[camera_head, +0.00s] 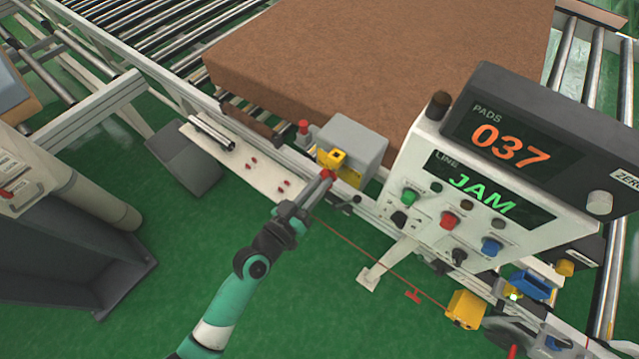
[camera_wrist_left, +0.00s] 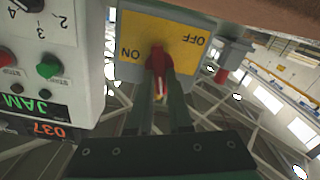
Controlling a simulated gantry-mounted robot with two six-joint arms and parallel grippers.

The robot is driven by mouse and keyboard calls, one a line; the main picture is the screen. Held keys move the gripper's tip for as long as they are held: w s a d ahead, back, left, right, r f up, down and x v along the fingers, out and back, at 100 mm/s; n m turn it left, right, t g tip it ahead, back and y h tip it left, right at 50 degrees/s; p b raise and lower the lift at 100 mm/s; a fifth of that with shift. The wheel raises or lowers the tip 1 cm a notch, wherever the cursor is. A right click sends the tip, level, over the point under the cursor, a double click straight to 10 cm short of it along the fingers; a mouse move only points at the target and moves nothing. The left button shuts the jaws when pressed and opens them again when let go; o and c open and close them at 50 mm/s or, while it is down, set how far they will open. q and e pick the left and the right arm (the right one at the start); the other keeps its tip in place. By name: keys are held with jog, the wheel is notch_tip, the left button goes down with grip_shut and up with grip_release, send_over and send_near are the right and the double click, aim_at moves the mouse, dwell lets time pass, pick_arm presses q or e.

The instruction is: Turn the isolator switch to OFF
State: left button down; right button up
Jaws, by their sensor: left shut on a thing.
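The isolator is a grey box (camera_head: 358,142) on the conveyor's side rail, with a yellow plate and a red handle (camera_head: 326,174). In the left wrist view, the yellow plate (camera_wrist_left: 182,43) is marked ON on the left and OFF at the upper right. The red handle (camera_wrist_left: 157,58) sits between the fingers, nearer the ON word; its exact angle is hard to read. My left gripper (camera_head: 321,181) is shut on the handle, and its two fingers (camera_wrist_left: 161,82) also show in the left wrist view. My right gripper is not in view.
A control panel (camera_head: 455,195) reading JAM, with a 037 display (camera_head: 510,145), stands right of the isolator. A large brown mattress (camera_head: 390,65) lies on the rollers behind. A red cord runs to a yellow box (camera_head: 465,309).

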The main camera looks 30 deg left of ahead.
pick_arm(q)
jog(key=n, duration=0.3)
jog(key=shift+a+n, duration=0.1)
jog(key=shift+n, duration=0.3)
jog(key=shift+a+f+n+p, duration=0.1)
jog(key=shift+f+n+p, duration=0.1)
jog(key=shift+n, duration=2.4)
jog(key=shift+a+f+n+p, duration=0.1)
jog(key=shift+n+p, duration=0.1)
jog(key=shift+n, duration=2.4)
jog(key=c, duration=0.8)
grip_release()
jog(key=shift+c, duration=0.2)
